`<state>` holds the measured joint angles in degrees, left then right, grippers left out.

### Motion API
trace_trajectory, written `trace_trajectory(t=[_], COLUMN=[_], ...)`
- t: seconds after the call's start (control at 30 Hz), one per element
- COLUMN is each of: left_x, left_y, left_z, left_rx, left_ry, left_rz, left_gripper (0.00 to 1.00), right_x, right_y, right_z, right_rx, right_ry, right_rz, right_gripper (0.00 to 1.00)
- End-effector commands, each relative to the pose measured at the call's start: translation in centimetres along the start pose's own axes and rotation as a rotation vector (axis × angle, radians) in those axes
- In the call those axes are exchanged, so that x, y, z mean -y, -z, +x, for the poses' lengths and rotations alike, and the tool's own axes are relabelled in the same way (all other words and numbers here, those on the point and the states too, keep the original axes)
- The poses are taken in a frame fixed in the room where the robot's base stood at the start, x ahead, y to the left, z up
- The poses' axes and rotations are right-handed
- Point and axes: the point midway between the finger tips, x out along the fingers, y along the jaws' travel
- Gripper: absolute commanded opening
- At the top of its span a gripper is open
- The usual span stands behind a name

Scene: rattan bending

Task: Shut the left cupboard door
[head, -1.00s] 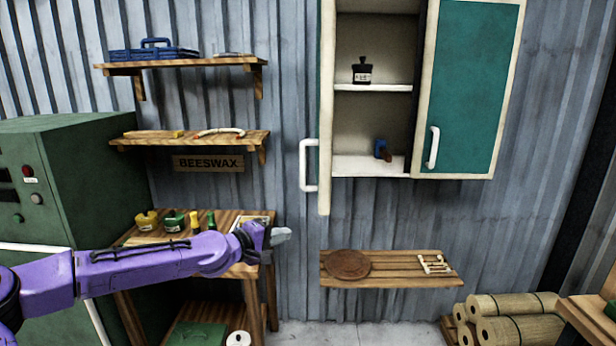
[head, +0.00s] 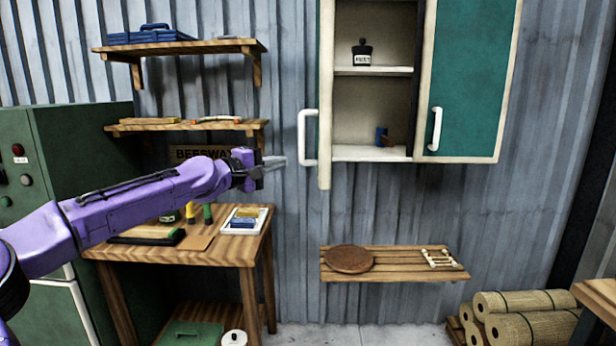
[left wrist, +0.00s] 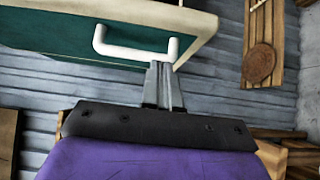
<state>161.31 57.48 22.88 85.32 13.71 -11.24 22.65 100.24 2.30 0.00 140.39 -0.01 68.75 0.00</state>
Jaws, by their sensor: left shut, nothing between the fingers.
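The cupboard (head: 372,110) hangs on the corrugated wall with its left side open. The left door (head: 325,95) stands swung out, seen nearly edge-on in the head view. Its white handle (head: 303,138) faces left. My left gripper (head: 284,161) is shut and empty, just left of the handle's lower part. In the left wrist view the green door (left wrist: 60,35) and white handle (left wrist: 135,48) lie beyond the shut fingertips (left wrist: 160,68), which overlap the handle's right end in the picture. I cannot tell whether they touch. My right gripper is not in view.
The right door (head: 473,85) is shut. A dark bottle (head: 362,53) and a blue item (head: 381,136) stand inside the cupboard. A wooden wall shelf (head: 395,264) is below. Shelves (head: 185,47) and a workbench (head: 190,252) are at left.

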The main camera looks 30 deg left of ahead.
Motion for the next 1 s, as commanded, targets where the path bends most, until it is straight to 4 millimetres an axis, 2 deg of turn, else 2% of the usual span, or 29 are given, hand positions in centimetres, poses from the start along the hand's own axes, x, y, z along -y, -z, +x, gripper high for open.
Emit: trace_trajectory(t=[0.03, 0.27, 0.4, 0.6, 1.0], left_x=[0.3, 0.1, -0.1, -0.2, -0.3], left_y=[-0.1, -0.1, -1.9, -2.8, -2.9], left_z=[1.1, 6.0, 7.4, 8.3, 8.7], left_rx=[0.000, 0.000, 0.001, -0.001, -0.012], left_ry=[0.005, 0.003, 0.000, -0.001, 0.002], left_rz=[0.000, -0.001, 0.001, 0.000, 0.001], left_gripper=[0.00, 0.00, 0.00, 0.00, 0.00], right_x=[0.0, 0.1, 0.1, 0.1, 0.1], right_y=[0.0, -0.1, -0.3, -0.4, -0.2], right_z=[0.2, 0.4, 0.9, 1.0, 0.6], right_rx=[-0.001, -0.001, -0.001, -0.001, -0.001], right_ry=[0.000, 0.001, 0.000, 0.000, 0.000], right_rz=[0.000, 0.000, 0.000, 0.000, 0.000], right_gripper=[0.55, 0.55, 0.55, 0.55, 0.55])
